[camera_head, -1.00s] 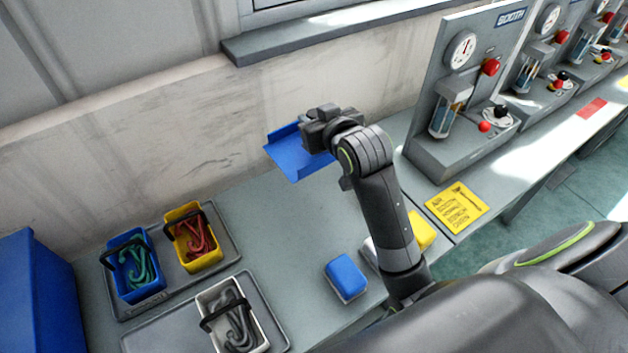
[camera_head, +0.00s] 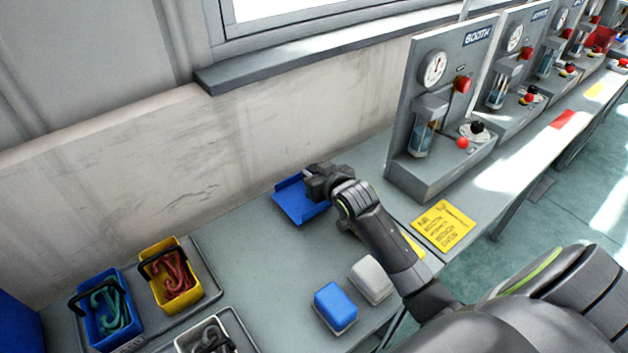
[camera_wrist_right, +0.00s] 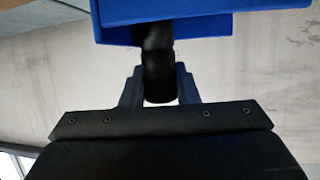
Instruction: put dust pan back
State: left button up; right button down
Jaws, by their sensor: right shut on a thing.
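The blue dust pan (camera_head: 299,203) is at the back of the grey workbench, near the wall, in the head view. My right gripper (camera_head: 318,181) is at its right end and shut on its handle. In the right wrist view the black handle (camera_wrist_right: 157,62) runs between the fingers of my right gripper (camera_wrist_right: 159,90), with the blue pan (camera_wrist_right: 165,22) beyond it. I cannot tell whether the pan touches the bench. My left gripper is not in view.
A gauge booth (camera_head: 440,115) stands right, behind a yellow card (camera_head: 443,226). The bench's middle is clear.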

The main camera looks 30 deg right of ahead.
jog(key=shift+f, duration=1.2)
jog(key=shift+f, duration=0.1)
jog(key=c, duration=1.1)
grip_release()
jog(key=shift+s, duration=0.3)
jog(key=v, duration=1.1)
jog(key=shift+s+r, duration=0.15)
jog(key=shift+r, duration=0.2)
